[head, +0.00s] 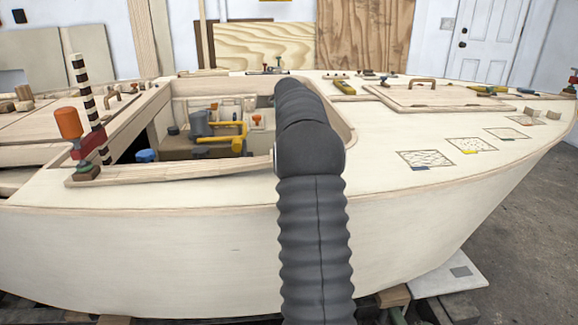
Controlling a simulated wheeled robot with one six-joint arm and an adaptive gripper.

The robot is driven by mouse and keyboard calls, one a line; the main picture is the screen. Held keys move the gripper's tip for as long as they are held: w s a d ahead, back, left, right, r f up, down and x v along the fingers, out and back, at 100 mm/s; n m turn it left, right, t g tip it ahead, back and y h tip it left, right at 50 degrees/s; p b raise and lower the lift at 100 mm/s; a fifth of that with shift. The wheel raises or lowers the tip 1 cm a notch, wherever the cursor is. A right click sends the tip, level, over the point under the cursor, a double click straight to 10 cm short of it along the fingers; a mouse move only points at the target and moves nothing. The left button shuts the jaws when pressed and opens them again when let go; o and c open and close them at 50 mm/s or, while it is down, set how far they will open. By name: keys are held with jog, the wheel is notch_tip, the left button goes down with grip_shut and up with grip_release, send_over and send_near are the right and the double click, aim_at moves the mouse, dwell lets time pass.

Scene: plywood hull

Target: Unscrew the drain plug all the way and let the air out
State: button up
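My arm, in a dark ribbed sleeve, rises from the bottom middle of the head view, bends at a smooth joint and reaches over the hull's side toward the far edge of the cockpit opening. My gripper is not visible; the arm hides whatever lies beyond its far end. The plywood hull (160,250) fills most of the view. I cannot pick out a drain plug for certain. Inside the opening stand a grey and yellow pump-like unit (215,132) and a small orange-topped part (256,119). My arm covers the right part of the opening.
A clamp with an orange handle (68,122) and a striped bar (82,80) stand at the opening's left corner. A blue knob (145,156) sits near the front rim (200,171). A hatch cover with a handle (430,95) and several marked patches lie on the right deck.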

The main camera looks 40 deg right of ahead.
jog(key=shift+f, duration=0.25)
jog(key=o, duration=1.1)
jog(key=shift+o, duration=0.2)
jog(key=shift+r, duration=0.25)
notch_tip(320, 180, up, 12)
